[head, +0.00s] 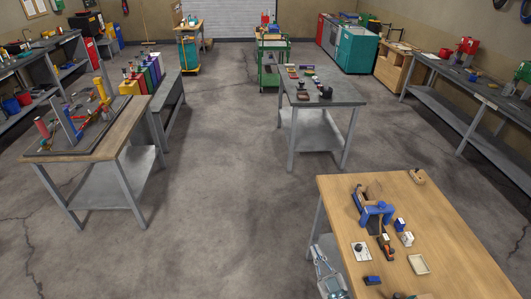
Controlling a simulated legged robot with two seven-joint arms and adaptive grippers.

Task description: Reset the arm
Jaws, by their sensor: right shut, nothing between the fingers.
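My right gripper (319,254) is at the bottom of the head view, a pale grey-blue shape pointing up and away. It is shut and empty. It is beside the left edge of the near wooden-topped table (345,205), and nothing on that table looks to be touched by it. My left gripper is not in view.
The near table holds a blue tool (377,212), a white switch plate (361,251), a cream tray (419,264) and small blocks. A wooden bench (75,155) stands left, a grey table (345,92) further back. The concrete floor between is clear.

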